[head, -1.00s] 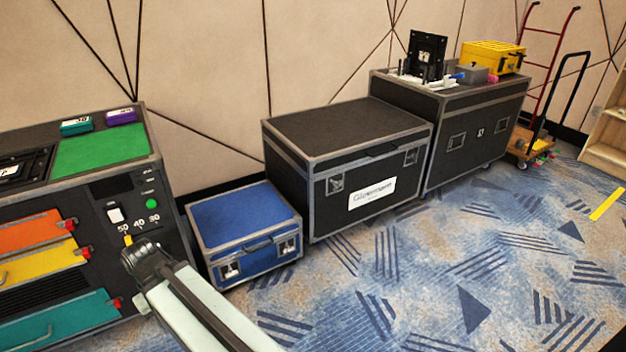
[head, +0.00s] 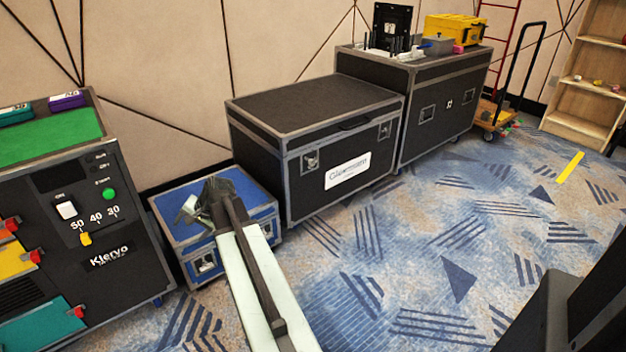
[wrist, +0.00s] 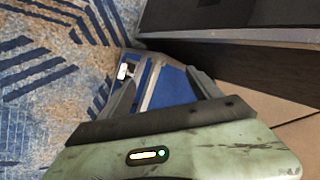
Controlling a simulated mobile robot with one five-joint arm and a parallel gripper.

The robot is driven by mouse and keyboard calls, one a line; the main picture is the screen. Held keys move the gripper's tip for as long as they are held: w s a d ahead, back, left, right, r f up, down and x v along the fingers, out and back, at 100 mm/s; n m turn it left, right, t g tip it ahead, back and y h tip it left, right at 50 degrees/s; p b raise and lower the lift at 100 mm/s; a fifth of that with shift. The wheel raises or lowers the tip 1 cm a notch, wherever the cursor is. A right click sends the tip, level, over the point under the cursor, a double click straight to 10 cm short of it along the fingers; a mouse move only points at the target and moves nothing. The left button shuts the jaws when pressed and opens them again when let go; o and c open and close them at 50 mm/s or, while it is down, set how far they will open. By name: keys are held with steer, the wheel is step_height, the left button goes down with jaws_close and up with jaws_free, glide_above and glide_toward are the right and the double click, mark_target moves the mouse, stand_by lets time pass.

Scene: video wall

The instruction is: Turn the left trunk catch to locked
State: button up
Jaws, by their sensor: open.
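The large black trunk (head: 340,140) stands against the wall, with grey metal edges and a white label. Its left catch (head: 310,160) and right catch (head: 385,129) sit on its front. A smaller blue case (head: 160,205) stands left of it and also has two front catches, a left one (head: 205,263) and a right one (head: 267,230). My gripper (head: 203,203) is open and empty, in front of or above the blue case, and hides part of its lid. In the wrist view, the blue case (wrist: 172,88) shows beyond the open fingers, with one catch (wrist: 125,71) near the left finger.
A black cabinet (head: 120,225) with coloured drawers and a dial stands at the left. A second black case (head: 432,110) carries a yellow box (head: 455,28). A hand cart (head: 500,115) and wooden shelf (head: 580,110) stand at the right. Patterned carpet is free in front.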

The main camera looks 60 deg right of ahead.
steer(key=d+f+m+t+h+b, duration=0.2)
steer(key=d+m, duration=0.3)
steer(key=d, duration=0.9)
steer(key=m+t+h+b, duration=0.3)
steer(key=m+h+b, duration=0.4)
steer(key=m, duration=0.8)
glide_toward(314, 164)
steer(key=w+h+p, duration=0.1)
steer(key=x, duration=0.3)
steer(key=b+x, duration=0.1)
steer(key=x, duration=0.1)
steer(key=b+x, duration=0.1)
steer(key=x, duration=0.2)
steer(key=shift+w+d+f, duration=0.1)
steer(key=shift+w+f, duration=0.05)
steer(key=shift+f, duration=0.25)
steer(key=shift+c, duration=0.3)
